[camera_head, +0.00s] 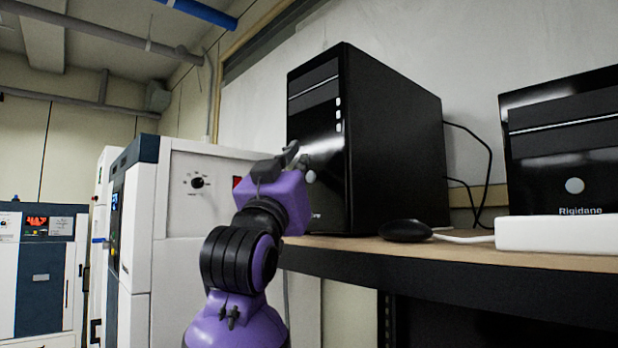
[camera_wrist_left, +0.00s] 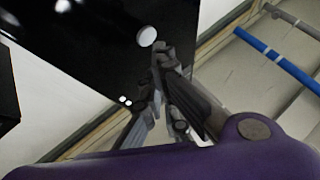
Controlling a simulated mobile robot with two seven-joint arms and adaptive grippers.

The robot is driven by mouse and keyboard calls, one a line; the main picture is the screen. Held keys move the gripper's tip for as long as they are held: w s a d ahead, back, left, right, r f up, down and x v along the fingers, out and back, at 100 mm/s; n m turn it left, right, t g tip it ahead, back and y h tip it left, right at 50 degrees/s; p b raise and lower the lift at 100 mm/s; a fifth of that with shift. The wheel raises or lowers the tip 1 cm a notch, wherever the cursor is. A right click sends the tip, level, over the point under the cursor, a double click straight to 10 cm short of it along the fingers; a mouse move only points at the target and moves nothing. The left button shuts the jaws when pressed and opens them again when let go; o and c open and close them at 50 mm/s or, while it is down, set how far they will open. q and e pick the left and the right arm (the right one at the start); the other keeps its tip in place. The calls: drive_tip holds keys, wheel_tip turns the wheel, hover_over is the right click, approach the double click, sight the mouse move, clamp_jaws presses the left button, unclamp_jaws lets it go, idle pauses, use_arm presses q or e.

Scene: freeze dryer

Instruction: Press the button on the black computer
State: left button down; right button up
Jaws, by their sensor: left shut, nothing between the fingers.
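The black computer (camera_head: 395,140) is an upright glossy tower on the shelf, with its front facing left. Its round pale button (camera_head: 311,177) is low on the front; small white marks show higher up. My left gripper (camera_head: 292,152) is shut and empty in front of the tower, its tips beside and slightly above the button in the head view. In the left wrist view the shut fingertips (camera_wrist_left: 160,48) are close to the round button (camera_wrist_left: 147,36) on the dark front (camera_wrist_left: 90,45). I cannot tell whether they touch the computer. My right gripper is not in view.
A wooden shelf (camera_head: 470,254) with a dark edge carries the tower, a black mouse (camera_head: 405,230), a white box (camera_head: 555,234) and a second black unit (camera_head: 560,150) on the right. White lab machines (camera_head: 185,225) stand left of the shelf. Cables run behind the tower.

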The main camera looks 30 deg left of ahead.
use_arm(q)
drive_tip(key=shift+w, duration=0.1)
idle(0.6)
drive_tip(key=shift+w+d, duration=0.15)
drive_tip(key=shift+w, duration=0.2)
drive_tip(key=shift+w, duration=0.1)
idle(0.3)
drive_tip(key=shift+s, duration=0.55)
drive_tip(key=shift+a, duration=0.2)
drive_tip(key=s+a, duration=0.2)
drive_tip(key=s, duration=0.3)
drive_tip(key=shift+s+a, duration=0.15)
drive_tip(key=shift+s, duration=0.15)
idle(0.8)
